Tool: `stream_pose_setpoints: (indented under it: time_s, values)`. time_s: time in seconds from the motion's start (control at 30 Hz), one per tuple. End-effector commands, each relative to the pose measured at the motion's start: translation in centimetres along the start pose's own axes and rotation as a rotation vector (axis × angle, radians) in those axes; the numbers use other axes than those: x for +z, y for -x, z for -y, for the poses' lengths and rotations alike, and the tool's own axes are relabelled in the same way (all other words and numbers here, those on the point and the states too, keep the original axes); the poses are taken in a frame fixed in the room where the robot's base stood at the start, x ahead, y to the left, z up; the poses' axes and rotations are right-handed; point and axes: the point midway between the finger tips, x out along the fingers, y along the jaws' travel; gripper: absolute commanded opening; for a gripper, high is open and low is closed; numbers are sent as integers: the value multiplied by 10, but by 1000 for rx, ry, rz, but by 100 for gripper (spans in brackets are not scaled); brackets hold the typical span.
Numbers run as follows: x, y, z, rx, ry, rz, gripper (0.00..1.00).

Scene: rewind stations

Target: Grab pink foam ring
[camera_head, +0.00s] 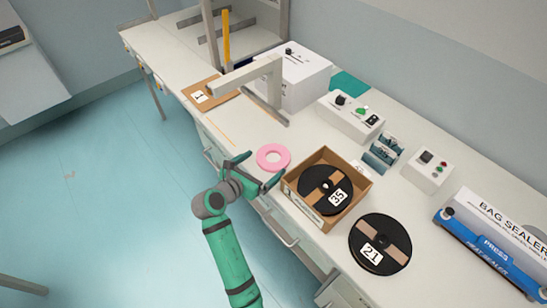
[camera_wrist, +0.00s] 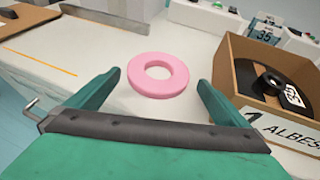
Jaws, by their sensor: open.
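The pink foam ring (camera_head: 273,157) lies flat on the white bench near its front edge, left of a cardboard box. In the wrist view the pink ring (camera_wrist: 158,75) is ahead of my gripper, roughly centred between the fingers and just beyond their tips. My gripper (camera_head: 259,171) is at the bench's front edge, beside the ring. Its two green fingers are spread wide and empty in the wrist view (camera_wrist: 157,85). The ring's hole and whole outline are visible there.
The cardboard box (camera_head: 359,185) holding a black reel marked 35 stands close right of the ring. Another reel (camera_head: 397,245) marked 21 lies right of it. A grey bracket (camera_head: 275,90) stands behind the ring. A bag sealer (camera_head: 490,240) is far right. Bench left of the ring is clear.

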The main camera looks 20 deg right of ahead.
Motion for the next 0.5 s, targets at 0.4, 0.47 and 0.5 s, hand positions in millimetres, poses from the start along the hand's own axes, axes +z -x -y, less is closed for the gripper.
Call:
stream_pose_setpoints:
  time_s: [0.4,0.47,0.5]
  values:
    - [1,-48,-1,-2,-1,0,100]
    - [0,-51,-1,-1,-1,0,100]
    - [0,-52,-1,-1,-1,0,100]
